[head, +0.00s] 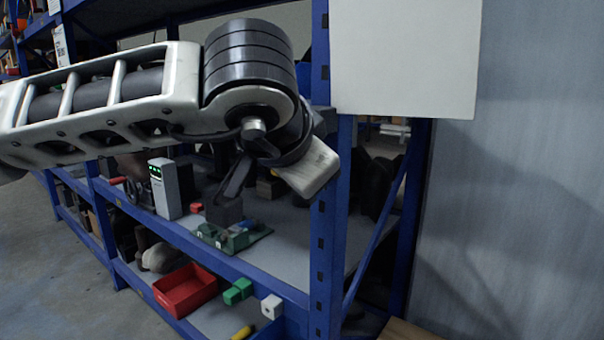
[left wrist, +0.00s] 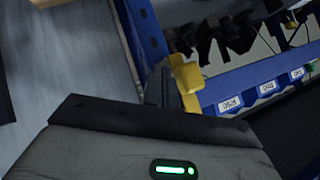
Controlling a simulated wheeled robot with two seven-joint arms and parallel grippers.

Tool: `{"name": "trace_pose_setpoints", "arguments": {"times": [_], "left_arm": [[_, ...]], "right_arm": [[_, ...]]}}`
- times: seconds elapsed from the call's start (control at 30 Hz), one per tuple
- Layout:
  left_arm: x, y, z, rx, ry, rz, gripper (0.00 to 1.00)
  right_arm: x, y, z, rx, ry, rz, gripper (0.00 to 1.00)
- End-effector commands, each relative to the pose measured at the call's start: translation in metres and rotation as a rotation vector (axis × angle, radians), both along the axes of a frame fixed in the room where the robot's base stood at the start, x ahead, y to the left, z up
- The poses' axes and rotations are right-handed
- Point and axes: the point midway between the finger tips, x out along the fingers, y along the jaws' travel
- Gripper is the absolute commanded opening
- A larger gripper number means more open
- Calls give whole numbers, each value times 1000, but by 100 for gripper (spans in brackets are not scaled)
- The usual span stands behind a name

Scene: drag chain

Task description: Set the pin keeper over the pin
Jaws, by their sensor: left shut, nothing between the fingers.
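My left arm comes in from the left across the upper part of the head view. Its gripper cannot be made out clearly behind the wrist there. In the left wrist view the dark fingers of my left gripper (left wrist: 163,88) stand together, shut and empty. A yellow part (left wrist: 188,80) shows right beside the fingertips; I cannot tell whether they touch. A green plate with small blue and grey parts (head: 235,235) lies on the middle shelf in the head view. I cannot identify the pin keeper or the pin with certainty. My right gripper is not in view.
A blue shelf rack (head: 320,240) fills the middle, with an upright post near my wrist. A grey device with green lights (head: 165,188) stands on its shelf. Below are a red bin (head: 185,290), a green block (head: 237,291) and a white block (head: 271,306). A white panel (head: 403,55) hangs upper right.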

Motion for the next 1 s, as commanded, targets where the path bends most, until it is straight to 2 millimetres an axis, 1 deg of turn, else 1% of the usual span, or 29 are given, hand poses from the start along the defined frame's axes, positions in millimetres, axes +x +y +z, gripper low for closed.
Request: {"name": "trace_pose_setpoints", "arguments": {"times": [0.67, 0.77, 0.93, 0.97, 1.0], "left_arm": [[0, 0, -1, 0, -1, 0, 0], [-3, -7, -1, 0, -1, 0, 0], [-16, -32, -1, 2, -1, 1, 0], [-22, -34, -1, 1, -3, 1, 0], [-32, -34, -1, 1, -4, 1, 0]], "right_arm": [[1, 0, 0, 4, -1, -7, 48], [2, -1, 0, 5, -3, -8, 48], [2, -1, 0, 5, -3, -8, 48], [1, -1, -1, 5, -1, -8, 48], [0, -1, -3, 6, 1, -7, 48]]}}
